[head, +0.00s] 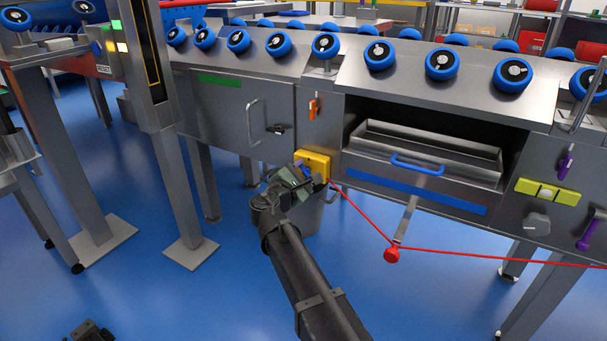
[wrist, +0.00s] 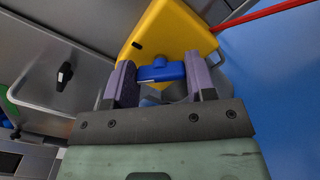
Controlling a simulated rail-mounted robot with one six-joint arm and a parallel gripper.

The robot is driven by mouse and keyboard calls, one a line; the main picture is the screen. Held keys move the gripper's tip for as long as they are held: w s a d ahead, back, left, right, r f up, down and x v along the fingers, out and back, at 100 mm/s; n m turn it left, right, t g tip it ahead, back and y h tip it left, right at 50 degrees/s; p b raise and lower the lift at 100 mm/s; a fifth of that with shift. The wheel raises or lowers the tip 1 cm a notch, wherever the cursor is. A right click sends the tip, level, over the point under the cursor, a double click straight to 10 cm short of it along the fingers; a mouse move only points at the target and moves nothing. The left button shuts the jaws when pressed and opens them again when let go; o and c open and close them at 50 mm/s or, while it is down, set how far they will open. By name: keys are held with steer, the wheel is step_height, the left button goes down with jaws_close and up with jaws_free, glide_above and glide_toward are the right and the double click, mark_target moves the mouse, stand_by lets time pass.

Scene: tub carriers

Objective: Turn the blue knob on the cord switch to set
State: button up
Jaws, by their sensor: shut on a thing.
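The cord switch is a yellow box (head: 314,160) on the front of the grey machine, with a red cord (head: 362,214) running from it. In the wrist view the yellow box (wrist: 160,32) fills the top middle. The blue knob (wrist: 162,72) sits on its face, between my two fingers. My gripper (wrist: 160,80) is shut on the blue knob, a finger on each side. In the head view my gripper (head: 305,172) reaches the box from the lower left and hides most of the knob. I cannot read any set marking.
A black latch (wrist: 64,75) is on the panel at left in the wrist view. A bar handle (head: 254,122) and an orange handle (head: 313,107) are near the box. An open drawer with a blue handle (head: 417,165) juts out at right. The red cord crosses below it.

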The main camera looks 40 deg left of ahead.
steer(key=m, duration=0.4)
steer(key=shift+f, duration=0.1)
steer(key=m, duration=0.5)
steer(key=shift+d, duration=0.1)
steer(key=shift+m, duration=0.3)
steer(key=o, duration=0.9)
steer(key=shift+s, duration=0.15)
steer(key=s, duration=0.3)
steer(key=s+d, duration=0.1)
steer(key=s, duration=0.6)
steer(key=shift+s+d, duration=0.2)
steer(key=shift+s, duration=0.1)
